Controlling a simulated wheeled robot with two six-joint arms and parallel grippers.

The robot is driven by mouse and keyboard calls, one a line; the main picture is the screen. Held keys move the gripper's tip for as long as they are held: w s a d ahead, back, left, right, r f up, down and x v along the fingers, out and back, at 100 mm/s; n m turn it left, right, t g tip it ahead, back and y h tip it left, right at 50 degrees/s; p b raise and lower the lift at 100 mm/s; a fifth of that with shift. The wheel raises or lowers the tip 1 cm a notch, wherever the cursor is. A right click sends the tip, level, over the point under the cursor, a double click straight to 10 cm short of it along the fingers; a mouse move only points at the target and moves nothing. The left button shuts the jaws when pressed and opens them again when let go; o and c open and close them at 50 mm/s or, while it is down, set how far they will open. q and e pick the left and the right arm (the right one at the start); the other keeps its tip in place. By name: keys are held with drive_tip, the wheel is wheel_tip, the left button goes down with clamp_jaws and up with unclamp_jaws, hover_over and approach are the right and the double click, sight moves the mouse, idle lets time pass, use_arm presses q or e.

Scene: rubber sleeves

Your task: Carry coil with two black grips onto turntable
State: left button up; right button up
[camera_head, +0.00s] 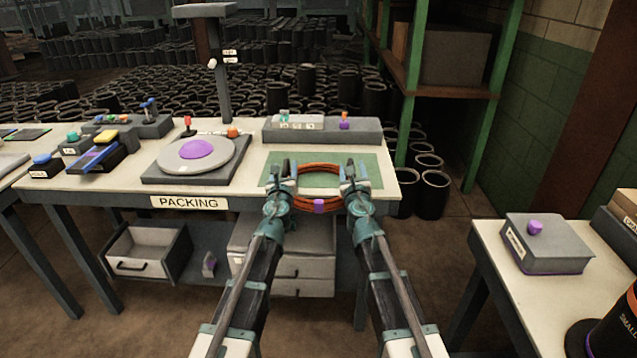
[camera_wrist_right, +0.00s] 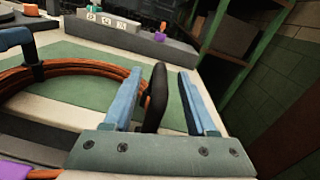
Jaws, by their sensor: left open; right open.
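An orange coil (camera_head: 322,169) lies on a green mat (camera_head: 268,172) on the packing table. A purple tag (camera_head: 319,205) is on its front. In the right wrist view the coil (camera_wrist_right: 95,77) shows a black grip (camera_wrist_right: 155,97) standing up between the two fingers of my right gripper (camera_wrist_right: 155,92), which is open. In the head view my right gripper (camera_head: 355,172) is at the coil's right side. My left gripper (camera_head: 284,170) is open at its left side; the left grip is mostly hidden there. The turntable (camera_head: 170,158), a round grey plate with a purple centre, stands left of the coil.
A grey block (camera_head: 350,130) with small labelled items stands behind the mat. A post (camera_head: 220,75) rises behind the turntable. Control boxes (camera_head: 130,125) crowd the table's left. A second table (camera_head: 490,240) stands at right, and a green-framed shelf (camera_head: 450,90) behind.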

use_arm(q)
drive_tip(key=shift+w, duration=0.85)
use_arm(e)
drive_tip(key=shift+w, duration=0.85)
use_arm(q)
clamp_jaws()
use_arm(e)
clamp_jaws()
use_arm(q)
drive_tip(key=shift+a, duration=0.1)
